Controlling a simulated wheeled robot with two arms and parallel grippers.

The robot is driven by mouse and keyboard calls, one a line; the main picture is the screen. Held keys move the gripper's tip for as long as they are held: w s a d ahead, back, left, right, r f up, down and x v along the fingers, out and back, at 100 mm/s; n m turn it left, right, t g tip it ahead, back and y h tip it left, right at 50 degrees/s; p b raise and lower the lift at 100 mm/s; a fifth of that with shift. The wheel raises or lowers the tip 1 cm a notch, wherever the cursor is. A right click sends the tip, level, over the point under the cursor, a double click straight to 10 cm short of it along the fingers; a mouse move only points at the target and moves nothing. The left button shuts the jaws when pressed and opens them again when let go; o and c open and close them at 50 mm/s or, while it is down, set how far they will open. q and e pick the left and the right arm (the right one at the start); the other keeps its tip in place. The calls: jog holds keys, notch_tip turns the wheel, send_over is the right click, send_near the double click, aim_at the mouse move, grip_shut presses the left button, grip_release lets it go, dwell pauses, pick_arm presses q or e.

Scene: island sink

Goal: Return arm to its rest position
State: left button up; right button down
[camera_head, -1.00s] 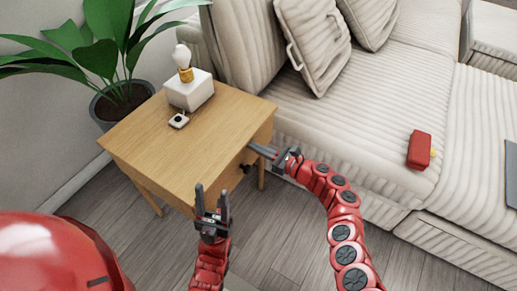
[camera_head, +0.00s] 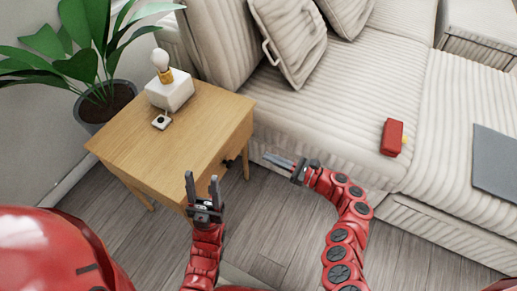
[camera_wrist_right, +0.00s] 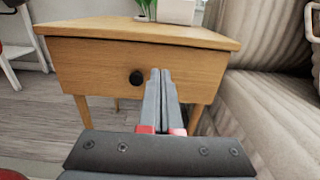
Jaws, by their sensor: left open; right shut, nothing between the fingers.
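My right gripper (camera_head: 278,160) is shut and empty in front of the sofa, to the right of the wooden side table (camera_head: 205,110). In the right wrist view its two fingers (camera_wrist_right: 160,85) lie together and point toward the table's drawer front (camera_wrist_right: 85,65). The dark round drawer knob (camera_wrist_right: 136,77) shows just left of the fingertips, with the fingers apart from it. The drawer looks closed. My left gripper (camera_head: 202,188) is open and empty, its fingers pointing up in front of the table's near edge.
A potted plant (camera_head: 105,105) is behind left. The sofa (camera_head: 340,110) holds cushions, a red box (camera_head: 393,137) and a grey flat object (camera_head: 496,160). Floor (camera_head: 275,225) is clear between the arms.

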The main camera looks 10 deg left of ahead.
jog(key=shift+s+d, duration=0.15)
jog(key=shift+d, duration=0.25)
jog(key=shift+f, duration=0.1)
